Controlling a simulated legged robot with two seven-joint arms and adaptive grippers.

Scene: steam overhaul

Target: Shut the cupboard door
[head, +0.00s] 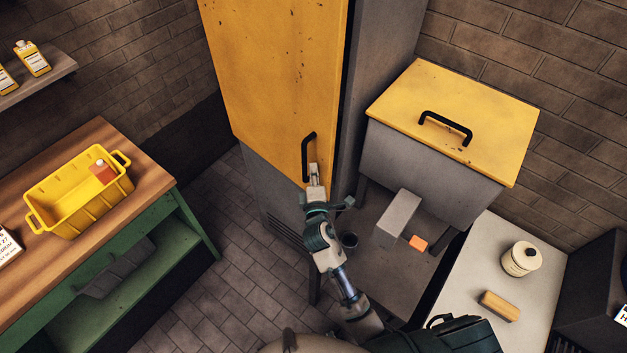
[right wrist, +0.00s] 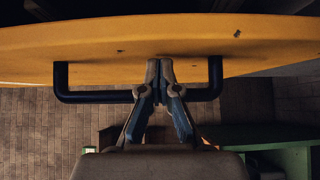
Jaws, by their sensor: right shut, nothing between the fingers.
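The cupboard door (head: 275,70) is a tall yellow panel on a grey cupboard (head: 385,60). A narrow dark strip runs between its right edge and the cupboard's side; I cannot tell for sure how far ajar it stands. Its black bar handle (head: 305,158) sits near the lower right corner. My right gripper (head: 314,168) is shut and empty, beside the handle's lower end in the head view. In the right wrist view the closed fingertips (right wrist: 160,66) cross the handle bar (right wrist: 95,97) and lie at or close to the door's face (right wrist: 205,38). My left gripper is not in view.
A yellow-lidded grey chest (head: 450,110) stands right of the cupboard. A bench with a yellow crate (head: 66,215) is at left. A pale counter (head: 470,268) is at right. Floor left of the cupboard is clear.

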